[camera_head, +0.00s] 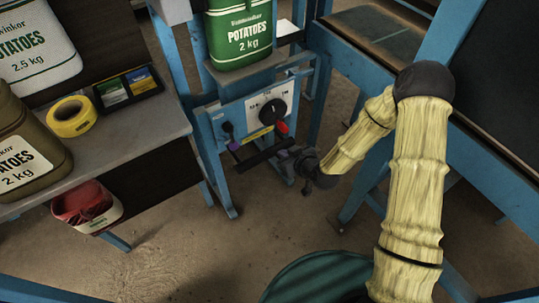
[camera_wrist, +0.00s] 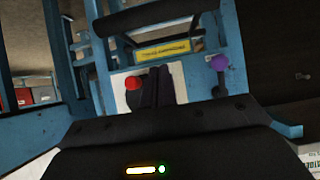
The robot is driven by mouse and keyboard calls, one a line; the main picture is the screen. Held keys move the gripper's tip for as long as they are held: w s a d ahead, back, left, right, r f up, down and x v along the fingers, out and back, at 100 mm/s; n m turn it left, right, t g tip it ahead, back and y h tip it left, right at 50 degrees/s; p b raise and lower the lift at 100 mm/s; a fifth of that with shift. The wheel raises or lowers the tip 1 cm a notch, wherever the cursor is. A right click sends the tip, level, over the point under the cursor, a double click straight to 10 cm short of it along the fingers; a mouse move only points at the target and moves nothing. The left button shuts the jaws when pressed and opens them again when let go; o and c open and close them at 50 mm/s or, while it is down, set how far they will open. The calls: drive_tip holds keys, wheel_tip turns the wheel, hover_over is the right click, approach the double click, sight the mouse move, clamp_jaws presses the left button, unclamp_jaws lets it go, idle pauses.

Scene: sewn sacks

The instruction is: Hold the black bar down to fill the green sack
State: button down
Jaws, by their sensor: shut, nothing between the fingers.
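The green sack (camera_head: 240,38), printed POTATOES 2 kg, stands upright on the grey plate of a blue filling stand in the head view. Its top is cut off by the picture edge. The black bar (camera_head: 256,158) runs across the front of the stand, below the dial panel. My gripper (camera_head: 291,157) is at the bar's right end, low in front of the stand. It is shut and empty; whether it touches the bar cannot be told. In the wrist view its dark fingers (camera_wrist: 156,86) show before the white panel, between a red knob (camera_wrist: 133,83) and a purple knob (camera_wrist: 219,62).
The panel has a black dial (camera_head: 272,111) and a yellow label (camera_head: 257,134). At left, a grey table (camera_head: 125,138) holds other sacks, yellow tape (camera_head: 72,117) and a black tray (camera_head: 128,88). A red-lined bin (camera_head: 85,205) hangs below. A teal drum (camera_head: 318,277) stands in front.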

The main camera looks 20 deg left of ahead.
drive_tip(key=b, duration=0.2)
hover_over(269, 153)
drive_tip(key=s+d, duration=0.1)
drive_tip(key=s, duration=0.1)
wheel_tip(269, 153, down, 6)
wheel_tip(269, 153, down, 2)
drive_tip(key=shift+w+f+b, duration=0.1)
drive_tip(key=shift+f+b, duration=0.05)
drive_tip(key=shift+b, duration=0.25)
drive_tip(key=shift+w+a+f, duration=0.1)
drive_tip(key=shift+a+f, duration=0.1)
drive_tip(key=shift+f, duration=0.4)
